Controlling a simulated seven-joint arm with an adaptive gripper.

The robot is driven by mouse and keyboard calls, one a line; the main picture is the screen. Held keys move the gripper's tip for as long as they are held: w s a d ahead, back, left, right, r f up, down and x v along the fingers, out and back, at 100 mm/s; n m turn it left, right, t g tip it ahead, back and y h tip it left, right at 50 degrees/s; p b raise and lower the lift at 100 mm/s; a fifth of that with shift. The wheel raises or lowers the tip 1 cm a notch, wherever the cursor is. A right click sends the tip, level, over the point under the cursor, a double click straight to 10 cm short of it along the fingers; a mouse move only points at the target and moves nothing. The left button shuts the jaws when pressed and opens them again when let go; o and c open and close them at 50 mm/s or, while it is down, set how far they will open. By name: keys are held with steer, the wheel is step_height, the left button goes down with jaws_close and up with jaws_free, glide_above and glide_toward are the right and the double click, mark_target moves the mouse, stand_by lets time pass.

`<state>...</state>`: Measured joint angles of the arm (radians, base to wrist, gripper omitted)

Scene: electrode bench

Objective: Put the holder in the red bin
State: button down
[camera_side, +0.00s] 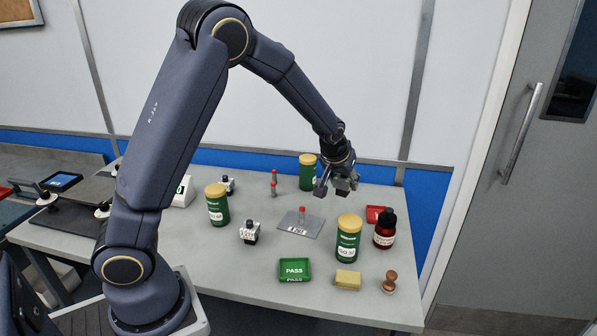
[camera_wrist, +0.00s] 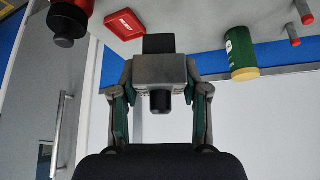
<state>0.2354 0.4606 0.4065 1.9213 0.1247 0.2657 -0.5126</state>
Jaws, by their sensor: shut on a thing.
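My gripper (camera_side: 337,186) is shut on a holder, a grey metal block with black parts, held above the back right of the table. In the wrist view the holder (camera_wrist: 160,72) sits between the two fingers of my gripper (camera_wrist: 160,92), with a black knob toward the camera. In the side view the held holder is small and partly hidden by the fingers. The red bin (camera_side: 374,214) is a small shallow tray on the table, right of and below my gripper in the picture. It also shows in the wrist view (camera_wrist: 125,24), beyond the holder, slightly left.
A dark red bottle (camera_side: 384,231) and a green jar (camera_side: 348,240) stand close to the red bin. Another green jar (camera_side: 307,173) stands behind my gripper. Two more holders (camera_side: 250,232) (camera_side: 228,183), a grey plate (camera_side: 300,225) and a green PASS tray (camera_side: 295,270) are on the table.

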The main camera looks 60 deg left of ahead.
steer(key=shift+m, duration=0.5)
steer(key=w+f, duration=0.3)
steer(key=w, duration=0.1)
steer(key=w+f, duration=0.3)
steer(key=w, duration=0.2)
steer(key=w+d+f, duration=0.1)
steer(key=w+f, duration=0.2)
steer(key=w, duration=0.2)
steer(key=shift+f, duration=0.1)
steer(key=shift+w+f, duration=0.15)
steer(key=shift+f, duration=1.6)
steer(key=shift+f, duration=0.1)
steer(key=c, duration=0.6)
jaws_free()
